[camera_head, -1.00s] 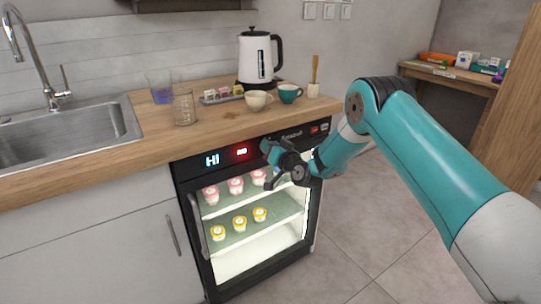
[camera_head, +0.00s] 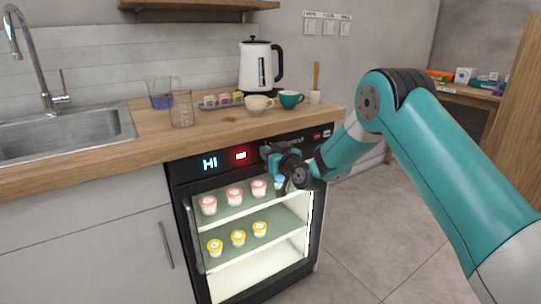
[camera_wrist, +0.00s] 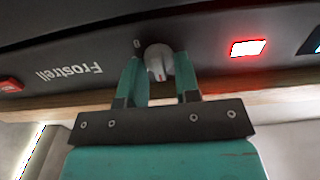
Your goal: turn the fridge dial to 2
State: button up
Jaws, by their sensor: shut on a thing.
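The fridge dial (camera_wrist: 158,55) is a small pale round knob with a red mark on the black front strip, seen in the wrist view. My gripper (camera_wrist: 157,66) has one green finger on each side of it and is shut on it. In the head view my gripper (camera_head: 268,152) is at the strip and hides the dial. The glass-front fridge (camera_head: 190,225) stands under the counter, with a lit "HI" display (camera_head: 210,164) and a red light (camera_head: 241,155). I cannot read any dial numbers except a faint "0" beside the knob in the wrist view.
The wooden counter (camera_head: 220,125) overhangs the strip. A kettle (camera_head: 257,68), a white cup (camera_head: 257,105) and a teal cup (camera_head: 291,99) stand on it. Pink and yellow tubs sit inside the fridge. The floor (camera_head: 360,225) at the right is clear.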

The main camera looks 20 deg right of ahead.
jog(key=o, duration=0.9)
jog(key=b+v, duration=0.8)
jog(key=v, duration=0.9)
jog(key=shift+s+r, duration=0.1)
jog(key=shift+s, duration=0.05)
